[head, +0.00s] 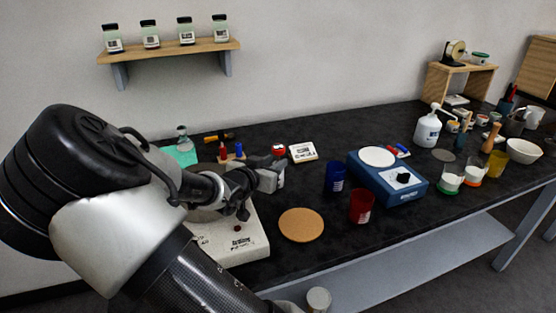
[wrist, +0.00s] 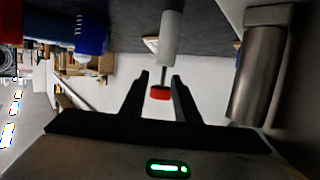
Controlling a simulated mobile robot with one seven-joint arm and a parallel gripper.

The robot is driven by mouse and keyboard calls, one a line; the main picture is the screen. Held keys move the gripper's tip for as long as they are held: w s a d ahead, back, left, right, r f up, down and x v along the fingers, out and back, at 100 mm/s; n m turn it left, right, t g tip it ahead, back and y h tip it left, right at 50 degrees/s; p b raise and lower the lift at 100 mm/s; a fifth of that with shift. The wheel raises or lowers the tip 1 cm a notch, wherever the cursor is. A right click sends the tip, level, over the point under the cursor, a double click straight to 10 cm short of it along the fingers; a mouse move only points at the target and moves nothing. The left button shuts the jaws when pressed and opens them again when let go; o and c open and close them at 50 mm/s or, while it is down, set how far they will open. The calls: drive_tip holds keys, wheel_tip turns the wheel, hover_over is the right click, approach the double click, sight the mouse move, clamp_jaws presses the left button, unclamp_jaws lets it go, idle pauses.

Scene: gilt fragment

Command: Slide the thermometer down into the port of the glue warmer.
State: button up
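A red-topped thing on a thin stem, apparently the thermometer, shows in the head view (head: 279,150) beside my gripper (head: 282,178), and in the wrist view (wrist: 160,93) between my fingers (wrist: 160,76). In the wrist view its stem runs toward a pale cylinder (wrist: 172,38); whether it enters it I cannot tell. The fingers stand apart close around the red top; contact is unclear. A cream unit (head: 236,243) with dark lettering, perhaps the glue warmer, lies partly behind my arm. A steel cylinder (wrist: 258,75) stands right in the wrist view. I cannot make out the port.
A cork disc (head: 301,225) lies in front. A white labelled block (head: 303,152) lies behind. Dark bare tabletop surrounds the cork.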

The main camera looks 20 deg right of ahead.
drive_tip(key=x, duration=0.2)
drive_tip(key=b+x, duration=0.1)
drive_tip(key=x, duration=0.2)
drive_tip(key=b+x, duration=0.1)
drive_tip(key=x, duration=0.2)
drive_tip(key=shift+w+r, duration=0.2)
drive_tip(key=shift+w, duration=0.25)
clamp_jaws()
